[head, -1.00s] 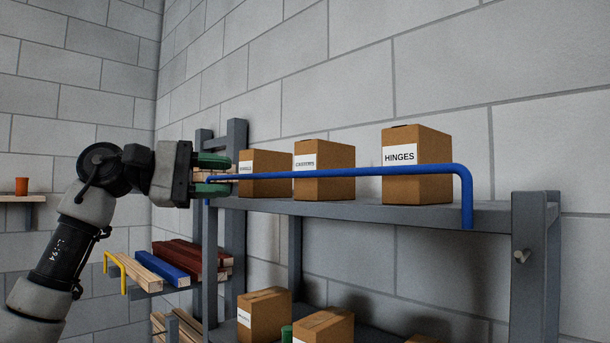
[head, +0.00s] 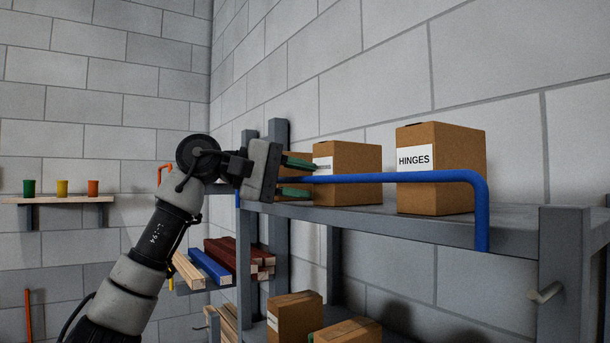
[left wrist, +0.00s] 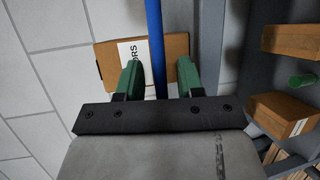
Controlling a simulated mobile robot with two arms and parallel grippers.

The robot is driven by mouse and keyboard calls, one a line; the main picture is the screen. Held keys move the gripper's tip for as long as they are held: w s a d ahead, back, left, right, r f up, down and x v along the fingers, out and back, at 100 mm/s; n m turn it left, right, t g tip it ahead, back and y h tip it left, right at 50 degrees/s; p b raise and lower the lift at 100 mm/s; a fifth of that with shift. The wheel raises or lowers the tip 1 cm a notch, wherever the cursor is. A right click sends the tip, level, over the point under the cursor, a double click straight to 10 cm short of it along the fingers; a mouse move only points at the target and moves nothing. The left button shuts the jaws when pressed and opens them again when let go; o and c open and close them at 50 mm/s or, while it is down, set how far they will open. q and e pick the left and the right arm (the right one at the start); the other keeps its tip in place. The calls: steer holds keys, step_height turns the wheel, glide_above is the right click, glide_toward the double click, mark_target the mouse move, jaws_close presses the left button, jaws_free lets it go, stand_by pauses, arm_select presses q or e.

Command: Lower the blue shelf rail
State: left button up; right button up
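The blue shelf rail (head: 400,177) runs along the front of the grey shelf (head: 370,216), above its board, and bends down at its right end. My left gripper (head: 305,177) is near the rail's left part, with one green finger above the rail and one below. In the left wrist view the blue rail (left wrist: 153,40) passes between the two green fingers (left wrist: 160,80), with gaps on both sides. The gripper is open around the rail. The rail's left part is mostly hidden behind the gripper. My right gripper is not in view.
Cardboard boxes stand behind the rail, one labelled HINGES (head: 440,165) and another (head: 350,172) beside the fingertips. More boxes (head: 295,315) are on the lower shelf. Painted battens (head: 210,265) lie at the left. A wall shelf (head: 60,199) holds small cups.

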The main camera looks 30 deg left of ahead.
arm_select(q)
steer(key=shift+s+a, duration=0.25)
steer(key=shift+a, duration=0.05)
steer(key=shift+w+d, duration=0.15)
steer(key=shift+d, duration=0.05)
steer(key=shift+c, duration=0.5)
steer(key=shift+w+d, duration=0.1)
steer(key=shift+c, duration=1.2)
jaws_close()
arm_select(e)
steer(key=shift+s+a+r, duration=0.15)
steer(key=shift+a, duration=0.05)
